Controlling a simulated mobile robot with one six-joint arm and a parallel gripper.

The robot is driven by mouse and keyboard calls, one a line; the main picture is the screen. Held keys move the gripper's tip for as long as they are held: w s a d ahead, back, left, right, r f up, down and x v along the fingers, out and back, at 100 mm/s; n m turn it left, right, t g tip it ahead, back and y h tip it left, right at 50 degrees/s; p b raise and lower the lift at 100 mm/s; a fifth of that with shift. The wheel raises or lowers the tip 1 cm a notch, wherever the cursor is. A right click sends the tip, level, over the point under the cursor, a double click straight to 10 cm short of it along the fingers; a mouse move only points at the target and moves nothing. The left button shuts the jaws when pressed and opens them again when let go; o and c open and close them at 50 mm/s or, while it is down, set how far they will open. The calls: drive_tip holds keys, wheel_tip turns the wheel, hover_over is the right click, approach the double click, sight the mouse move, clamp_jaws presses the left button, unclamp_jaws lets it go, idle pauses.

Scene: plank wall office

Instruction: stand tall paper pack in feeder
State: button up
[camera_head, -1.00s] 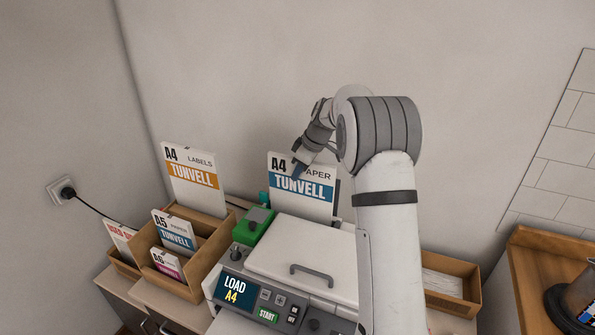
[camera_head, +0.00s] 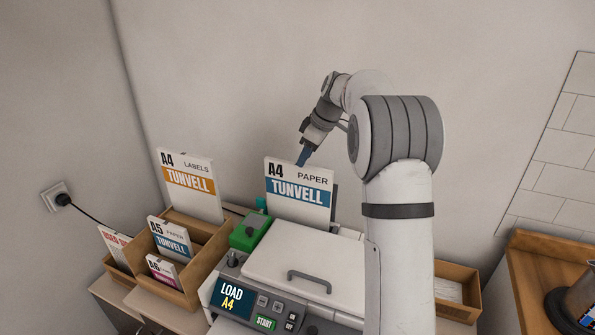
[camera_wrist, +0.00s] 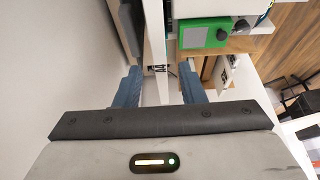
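The tall A4 paper pack (camera_head: 298,196), white with a blue TUNVELL band, stands upright in the feeder at the back of the printer (camera_head: 305,262). The dark feeder back (camera_head: 334,198) shows at its right edge; the pack's foot is hidden behind the printer lid. My gripper (camera_head: 303,157) is at the pack's top edge. In the wrist view its blue fingers (camera_wrist: 158,75) are spread apart, with the pack (camera_wrist: 155,40) seen edge-on between them and clear space on both sides. The printer screen (camera_head: 232,296) reads LOAD A4.
A wooden sorter (camera_head: 205,268) at the left holds an A4 labels pack (camera_head: 189,187), an A5 pack (camera_head: 170,238) and an A6 pack (camera_head: 162,270). A green box (camera_head: 249,231) sits beside the feeder. A wooden tray (camera_head: 470,280) is at the right.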

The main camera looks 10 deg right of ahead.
drive_tip(key=v, duration=0.3)
drive_tip(key=shift+s+d+r, duration=0.1)
drive_tip(key=shift+d+r, duration=0.05)
drive_tip(key=shift+r, duration=0.15)
drive_tip(key=shift+s+r, duration=0.2)
drive_tip(key=shift+s, duration=0.15)
drive_tip(key=s+a+f+m+h, duration=0.1)
drive_tip(key=s+f+m, duration=0.1)
drive_tip(key=s, duration=1)
drive_tip(key=s+a+f+m+h, duration=0.1)
drive_tip(key=s+m, duration=0.4)
drive_tip(key=s, duration=0.8)
drive_tip(key=s+a+f+m+t+h, duration=0.1)
drive_tip(key=s+a+f+m, duration=0.1)
drive_tip(key=s, duration=1.1)
drive_tip(key=shift+a+f+m+h, duration=0.15)
drive_tip(key=shift+f+m+h, duration=0.15)
drive_tip(key=shift+f+m, duration=0.55)
